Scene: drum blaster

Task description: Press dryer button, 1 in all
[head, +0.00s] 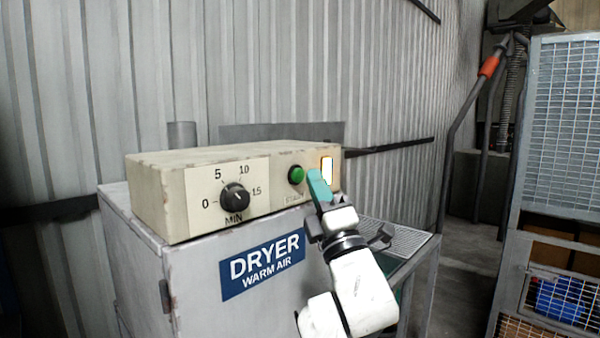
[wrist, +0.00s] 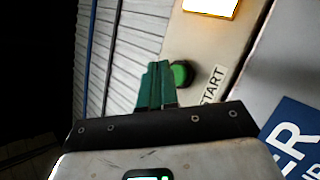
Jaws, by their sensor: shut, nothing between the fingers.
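The green round start button (head: 296,175) sits on the front panel of the beige control box (head: 150,200), right of the black dial. My gripper (head: 317,180) is shut and empty, its green fingers just right of the button in the head view. In the wrist view, the button (wrist: 181,74) shows beside the fingertips (wrist: 158,72), above the START label. I cannot tell whether the fingers touch the panel. A rectangular lamp (head: 327,170) on the right of the panel glows; it also shows in the wrist view (wrist: 211,6).
The box stands on the grey dryer cabinet (head: 190,285) with a blue DRYER sign (head: 263,268). A black MIN dial (head: 235,197) is on the left of the panel. A mesh cage (head: 560,130) stands at the right. A corrugated wall is behind.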

